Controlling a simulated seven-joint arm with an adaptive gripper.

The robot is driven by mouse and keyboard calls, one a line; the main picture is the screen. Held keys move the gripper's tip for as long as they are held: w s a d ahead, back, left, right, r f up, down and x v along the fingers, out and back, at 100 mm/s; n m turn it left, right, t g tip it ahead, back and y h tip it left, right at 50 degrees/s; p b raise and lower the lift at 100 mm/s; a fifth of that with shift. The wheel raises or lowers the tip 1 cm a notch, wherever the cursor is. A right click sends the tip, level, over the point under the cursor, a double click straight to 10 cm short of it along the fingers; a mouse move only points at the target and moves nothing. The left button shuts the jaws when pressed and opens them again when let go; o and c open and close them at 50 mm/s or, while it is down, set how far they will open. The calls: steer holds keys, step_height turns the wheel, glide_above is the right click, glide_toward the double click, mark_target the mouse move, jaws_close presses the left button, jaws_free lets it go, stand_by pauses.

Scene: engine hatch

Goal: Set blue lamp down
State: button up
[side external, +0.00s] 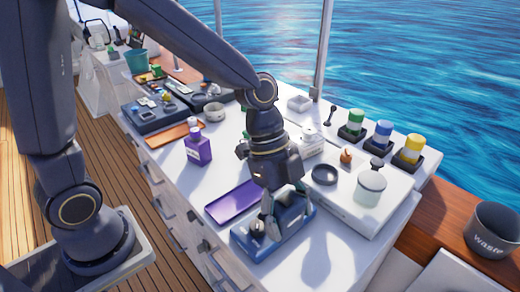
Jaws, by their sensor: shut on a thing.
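My gripper (283,214) points down over a blue tray (252,252) near the front edge of the white counter. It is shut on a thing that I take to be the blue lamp. The fingers and the wrist hide most of that thing, so its shape is unclear. I cannot tell whether it touches the tray floor. A small dark and pale item (254,230) shows at the tray's left end. A purple tray (234,203) lies just behind and left of the blue tray.
A white raised board (345,211) right of my gripper carries a black ring (324,174) and a pale lidded jar (370,188). Green, blue and yellow canisters (383,134) stand behind. A purple bottle (198,147) stands left. The counter front right of the blue tray is clear.

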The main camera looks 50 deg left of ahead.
steer(key=w+d+f, duration=0.2)
steer(key=w+f, duration=0.1)
steer(key=w, duration=0.1)
steer(key=w+d+f, duration=0.2)
steer(key=w+f, duration=0.2)
steer(key=w+d+f, duration=0.2)
steer(key=w+f, duration=0.1)
steer(key=w, duration=0.1)
steer(key=shift+d+f, duration=0.25)
steer(key=shift+d, duration=0.15)
steer(key=shift+w+f, duration=0.15)
steer(key=shift+f, duration=1.4)
steer(key=shift+f, duration=0.15)
steer(key=o, duration=1.3)
